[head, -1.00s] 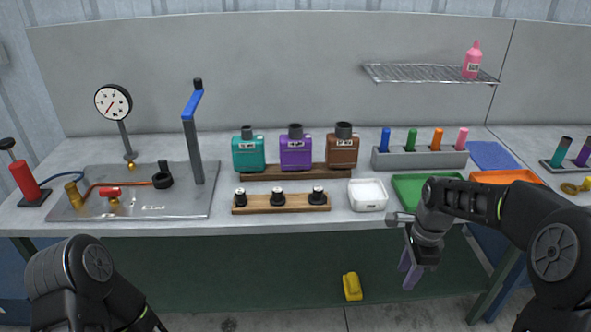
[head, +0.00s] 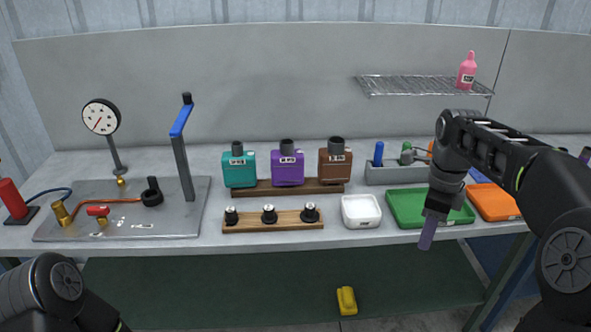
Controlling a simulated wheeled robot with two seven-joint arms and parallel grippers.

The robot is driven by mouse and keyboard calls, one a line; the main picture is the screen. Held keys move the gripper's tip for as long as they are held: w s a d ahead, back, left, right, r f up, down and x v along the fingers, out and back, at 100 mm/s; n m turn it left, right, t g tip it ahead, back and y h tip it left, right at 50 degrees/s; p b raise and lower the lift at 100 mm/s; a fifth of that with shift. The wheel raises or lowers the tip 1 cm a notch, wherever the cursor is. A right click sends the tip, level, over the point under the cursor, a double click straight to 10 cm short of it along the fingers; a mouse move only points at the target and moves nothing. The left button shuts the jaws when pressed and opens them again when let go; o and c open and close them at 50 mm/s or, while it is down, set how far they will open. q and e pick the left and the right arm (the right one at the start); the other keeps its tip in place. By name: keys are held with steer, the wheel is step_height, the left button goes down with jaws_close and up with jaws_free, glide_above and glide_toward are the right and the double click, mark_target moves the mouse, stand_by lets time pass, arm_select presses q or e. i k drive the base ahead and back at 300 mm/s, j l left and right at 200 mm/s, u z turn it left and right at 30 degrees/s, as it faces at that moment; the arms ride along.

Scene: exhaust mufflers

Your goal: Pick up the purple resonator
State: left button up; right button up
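The purple resonator (head: 288,170) is a box with a short black neck and a white label. It stands upright on the dark wooden rack, between a teal resonator (head: 240,168) and a brown resonator (head: 337,163). My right gripper (head: 427,234) hangs pointing down in front of the green tray, to the right of the purple resonator and well apart from it. Its purplish-grey fingers show edge-on as one strip, so its opening cannot be told. Nothing clearly shows held in it. My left gripper is out of view; only part of my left arm shows at the bottom left.
A wooden strip with black knobs (head: 268,222) lies in front of the rack. A white tray (head: 361,224), green tray (head: 407,222) and orange tray (head: 491,214) lie to the right. A gauge (head: 101,117) and blue-handled post (head: 183,165) stand left. A wire shelf (head: 425,85) hangs behind.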

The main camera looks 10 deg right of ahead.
mark_target(287, 161)
steer(key=i+l+u, duration=0.25)
steer(key=u, duration=0.15)
steer(key=i+l+u, duration=0.75)
steer(key=i+j+z, duration=0.05)
